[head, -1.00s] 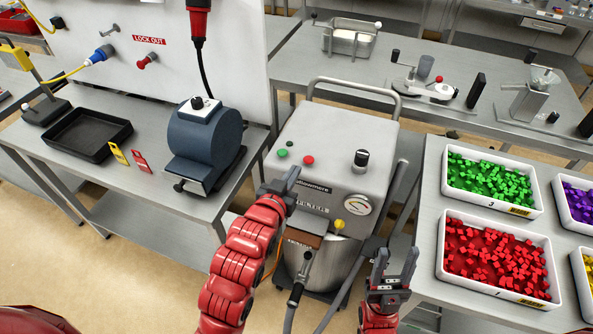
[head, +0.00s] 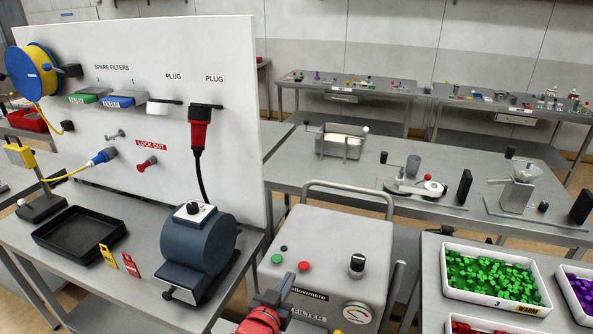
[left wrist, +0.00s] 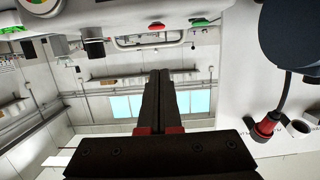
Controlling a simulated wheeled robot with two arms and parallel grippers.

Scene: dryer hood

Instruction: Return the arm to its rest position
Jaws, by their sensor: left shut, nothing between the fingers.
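My left gripper (head: 281,291) shows at the bottom of the head view, in front of the grey filter machine (head: 335,246). Its red wrist is cut off by the lower edge. In the left wrist view the dark fingers (left wrist: 160,78) lie together, shut and empty. The machine has a green button, a red button (head: 304,266), a black knob (head: 357,263) and a round gauge (head: 357,313). My right gripper is outside both views now.
A blue drum-shaped device (head: 197,246) and a black tray (head: 79,234) stand on the left bench. A white panel (head: 130,45) rises behind them. On the right are a bin of green parts (head: 495,305) and other bins. A long table (head: 300,165) stands behind.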

